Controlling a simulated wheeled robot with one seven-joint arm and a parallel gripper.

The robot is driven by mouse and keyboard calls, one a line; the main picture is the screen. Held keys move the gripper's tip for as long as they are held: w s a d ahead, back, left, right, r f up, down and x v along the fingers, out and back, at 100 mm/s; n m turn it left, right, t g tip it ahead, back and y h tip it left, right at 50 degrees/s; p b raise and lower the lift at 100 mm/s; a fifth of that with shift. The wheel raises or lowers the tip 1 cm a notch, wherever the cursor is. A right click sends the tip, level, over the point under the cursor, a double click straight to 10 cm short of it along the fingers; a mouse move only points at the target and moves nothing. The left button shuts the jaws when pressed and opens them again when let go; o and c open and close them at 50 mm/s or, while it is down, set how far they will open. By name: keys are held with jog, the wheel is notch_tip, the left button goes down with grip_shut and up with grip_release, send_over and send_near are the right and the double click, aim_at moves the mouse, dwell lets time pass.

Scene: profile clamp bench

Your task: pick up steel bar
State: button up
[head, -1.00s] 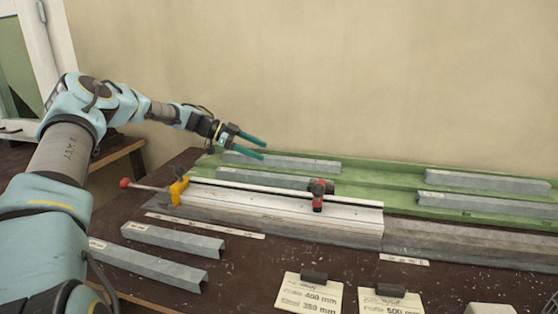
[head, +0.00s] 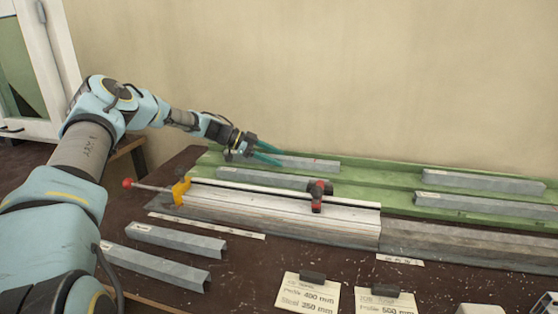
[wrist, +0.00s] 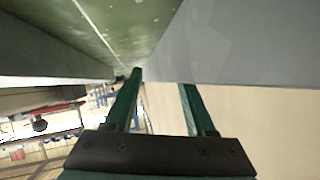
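Several grey metal bars are in the head view and look alike; I cannot tell their material. One bar (head: 312,163) lies on the green rack along the wall, at the back left. My gripper (head: 268,153) is open at that bar's left end, its green fingers pointing right. The lower finger covers part of the bar's end. In the wrist view, a large grey bar face (wrist: 235,40) fills the upper right, close to the open fingers (wrist: 160,80). The right fingertip is hidden behind its edge. I see no grip on the bar.
A clamp bench (head: 290,213) with a yellow stop (head: 181,190) and red-black clamp (head: 318,195) stands in front of the green rack (head: 385,187). Two bars (head: 155,265) lie at the front left. Label cards (head: 307,293) stand at the front. The wall is close behind.

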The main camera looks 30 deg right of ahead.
grip_shut()
dwell(0.4)
dwell(0.4)
notch_tip(320, 180, up, 28)
jog(key=b, duration=0.5)
